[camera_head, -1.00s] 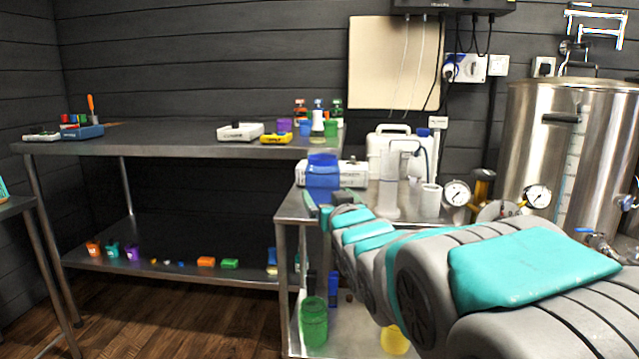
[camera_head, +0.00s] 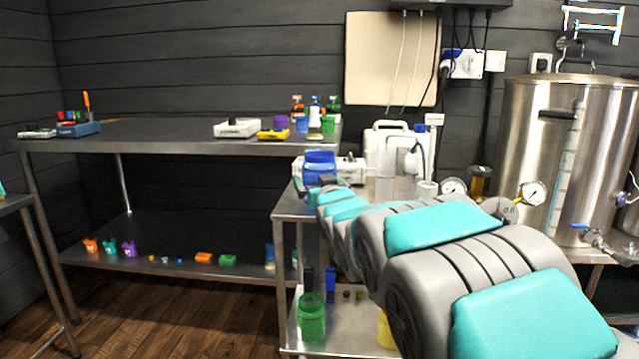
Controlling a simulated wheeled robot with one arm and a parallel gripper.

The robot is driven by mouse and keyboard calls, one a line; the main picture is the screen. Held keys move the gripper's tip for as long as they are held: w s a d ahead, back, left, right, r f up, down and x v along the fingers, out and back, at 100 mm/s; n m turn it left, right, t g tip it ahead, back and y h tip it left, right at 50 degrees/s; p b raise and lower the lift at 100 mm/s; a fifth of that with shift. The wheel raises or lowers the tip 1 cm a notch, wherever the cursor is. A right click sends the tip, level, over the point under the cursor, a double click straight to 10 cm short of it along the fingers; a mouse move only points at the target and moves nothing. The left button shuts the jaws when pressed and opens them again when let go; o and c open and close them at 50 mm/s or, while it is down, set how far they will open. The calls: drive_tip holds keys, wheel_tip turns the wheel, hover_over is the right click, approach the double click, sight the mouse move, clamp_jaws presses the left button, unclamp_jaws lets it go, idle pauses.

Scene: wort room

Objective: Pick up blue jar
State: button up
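The blue jar (camera_head: 319,163) stands upright with its lid on, near the left end of the lower steel table (camera_head: 286,209). My gripper (camera_head: 313,185) reaches in from the right and is at the jar's lower part. One dark finger shows just left of the jar. The other shows in front of the jar's lower right side. The fingers are apart, and the gripper looks open. The jar's base is hidden behind the gripper, so I cannot tell whether the fingers touch it.
A white device (camera_head: 350,168) stands behind the jar. A white canister (camera_head: 386,140) and gauges (camera_head: 531,193) are to the right. A higher steel bench (camera_head: 170,139) with bottles and small boxes runs left. A green jar (camera_head: 311,318) is on the shelf below.

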drive_tip(key=c, duration=1.2)
drive_tip(key=shift+r, duration=0.1)
drive_tip(key=shift+c, duration=0.2)
